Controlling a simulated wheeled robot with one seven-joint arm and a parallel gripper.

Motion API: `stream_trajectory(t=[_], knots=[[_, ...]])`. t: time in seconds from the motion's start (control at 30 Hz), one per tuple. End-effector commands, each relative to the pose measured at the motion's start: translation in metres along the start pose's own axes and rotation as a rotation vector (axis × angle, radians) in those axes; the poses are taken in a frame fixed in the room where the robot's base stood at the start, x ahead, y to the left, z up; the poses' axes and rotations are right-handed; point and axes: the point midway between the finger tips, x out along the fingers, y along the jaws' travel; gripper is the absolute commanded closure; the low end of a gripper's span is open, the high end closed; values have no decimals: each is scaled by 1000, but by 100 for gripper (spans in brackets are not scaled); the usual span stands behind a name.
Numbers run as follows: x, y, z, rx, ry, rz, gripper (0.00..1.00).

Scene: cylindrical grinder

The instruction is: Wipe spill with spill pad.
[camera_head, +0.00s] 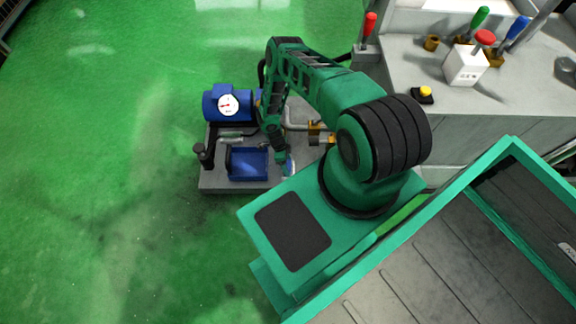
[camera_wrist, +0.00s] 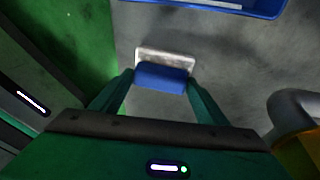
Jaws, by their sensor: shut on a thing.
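My gripper (camera_wrist: 160,84) is shut on the spill pad (camera_wrist: 162,77), a blue block with a white, slightly soiled edge behind it, between the two green fingers. In the head view my gripper (camera_head: 285,164) reaches down at the right end of a grey platform (camera_head: 217,180). A bit of the pad (camera_head: 290,168) shows white and blue there. Grey surface lies below the pad in the wrist view; I cannot tell whether the pad touches it. I cannot make out a distinct spill; it may be hidden.
A blue tray (camera_head: 248,163) sits on the platform, left of my gripper. Behind it stands a blue motor-like unit (camera_head: 212,105) with a round gauge (camera_head: 228,105). A dark upright post (camera_head: 203,156) stands at the left edge. Pipes run behind my gripper. Green floor (camera_head: 100,180) is open at left.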

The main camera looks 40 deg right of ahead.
Motion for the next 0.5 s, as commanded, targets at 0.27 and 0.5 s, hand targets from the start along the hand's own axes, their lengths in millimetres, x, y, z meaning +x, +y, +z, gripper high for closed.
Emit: stream_trajectory(t=[0.27,0.5], knots=[[-5,1,20,0,0,0,53],[-7,2,30,1,1,-1,53]])
